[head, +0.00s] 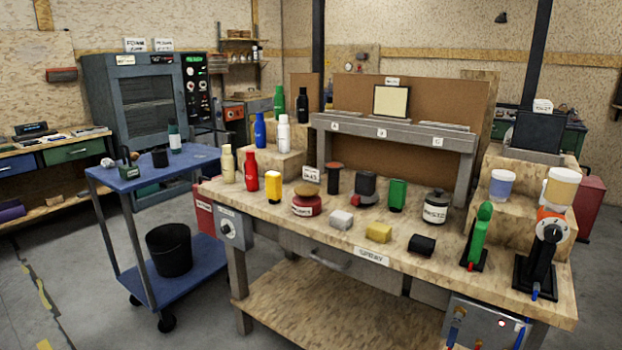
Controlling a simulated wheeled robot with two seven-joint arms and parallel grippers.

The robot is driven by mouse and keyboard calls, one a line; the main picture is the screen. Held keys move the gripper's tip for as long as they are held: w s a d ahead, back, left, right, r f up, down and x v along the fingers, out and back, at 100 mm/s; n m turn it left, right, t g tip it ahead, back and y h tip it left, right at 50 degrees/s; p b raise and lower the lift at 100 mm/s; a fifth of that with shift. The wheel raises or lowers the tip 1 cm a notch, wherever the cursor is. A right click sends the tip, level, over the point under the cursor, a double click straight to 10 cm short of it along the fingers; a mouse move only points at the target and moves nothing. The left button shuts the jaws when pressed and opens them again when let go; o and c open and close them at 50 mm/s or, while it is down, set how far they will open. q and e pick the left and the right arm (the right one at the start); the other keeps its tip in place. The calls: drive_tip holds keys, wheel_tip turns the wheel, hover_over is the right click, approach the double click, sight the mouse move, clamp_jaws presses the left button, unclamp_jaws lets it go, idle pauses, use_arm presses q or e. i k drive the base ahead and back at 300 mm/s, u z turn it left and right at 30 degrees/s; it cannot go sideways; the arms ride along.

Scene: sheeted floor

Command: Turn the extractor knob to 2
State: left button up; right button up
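A grey control box (236,230) is mounted at the left front corner of the wooden workbench. It carries a dark round knob (226,230) and a small label above it. The writing is too small to read, so I cannot tell for sure that this is the extractor knob or which number it points to. A second metal control panel (485,322) with a red light and small switches hangs at the bench's lower right front. Neither of my grippers is in view.
The workbench (320,240) bears several bottles, jars and coloured blocks. A blue cart (150,178) with a black bucket (168,250) stands close to the bench's left end. Grey floor is clear in front of the cart. A dark cabinet (150,98) stands behind.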

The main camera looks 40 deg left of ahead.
sight(225, 229)
drive_tip(key=u, duration=1.4)
